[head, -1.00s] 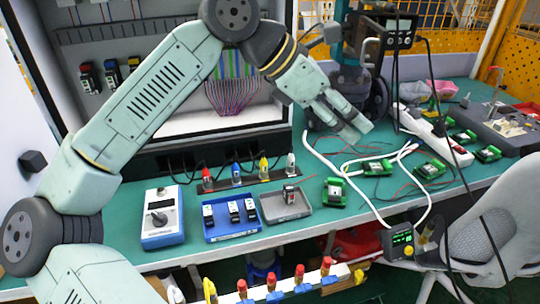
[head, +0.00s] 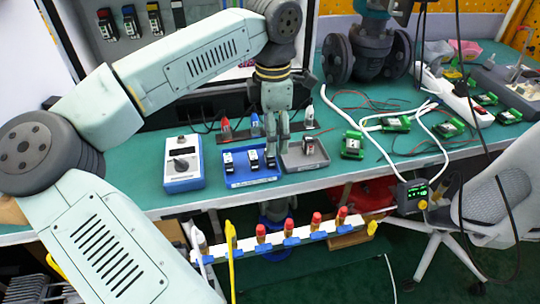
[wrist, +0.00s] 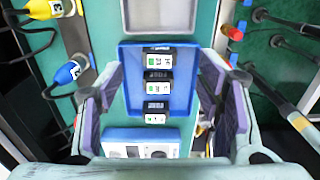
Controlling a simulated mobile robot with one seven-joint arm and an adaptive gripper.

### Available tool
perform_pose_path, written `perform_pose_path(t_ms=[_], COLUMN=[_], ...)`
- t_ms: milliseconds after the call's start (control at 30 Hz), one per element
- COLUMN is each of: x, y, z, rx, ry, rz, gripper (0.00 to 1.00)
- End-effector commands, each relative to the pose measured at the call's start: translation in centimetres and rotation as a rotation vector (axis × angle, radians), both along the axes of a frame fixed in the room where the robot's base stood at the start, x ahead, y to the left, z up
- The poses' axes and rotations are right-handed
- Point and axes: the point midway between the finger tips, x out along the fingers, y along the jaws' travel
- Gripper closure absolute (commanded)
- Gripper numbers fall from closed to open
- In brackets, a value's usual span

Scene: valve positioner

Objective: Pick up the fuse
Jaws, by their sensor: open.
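Several small black-and-white blocks, likely the fuses, are in view. Three stand in a row in a blue tray (head: 250,181), and they show in the wrist view as a far block (wrist: 158,61), a middle block (wrist: 157,83) and a near block (wrist: 155,112) with white labels. In the head view the left block (head: 229,164) and middle block (head: 252,160) are clear; my gripper partly covers the right one. My gripper (head: 277,150) points down over the right end of the blue tray. Its fingers stand wide apart with nothing between them, either side of the tray in the wrist view (wrist: 157,118).
A grey tray (head: 312,163) holding one similar block (head: 308,144) sits right beside the blue tray. A blue-and-white meter (head: 182,164) stands left. Coloured plugs (head: 226,127) line the back. Green modules (head: 352,146) and loose cables lie right.

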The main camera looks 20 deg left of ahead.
Motion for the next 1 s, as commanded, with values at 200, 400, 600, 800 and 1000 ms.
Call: perform_pose_path(t_ms=[200,400,600,800,1000], x=[-0.3,-0.3,-0.3,-0.3,-0.3], y=[0.5,0.5,0.5,0.5,0.5], z=[-3.1,-4.7,-4.7,-4.7,-4.7], rx=[-0.004,-0.003,-0.002,-0.002,-0.002], ry=[0.002,0.001,0.000,0.000,0.000], rz=[-0.001,-0.001,-0.001,0.000,0.000], gripper=[0.40,0.40,0.41,0.54,0.67])
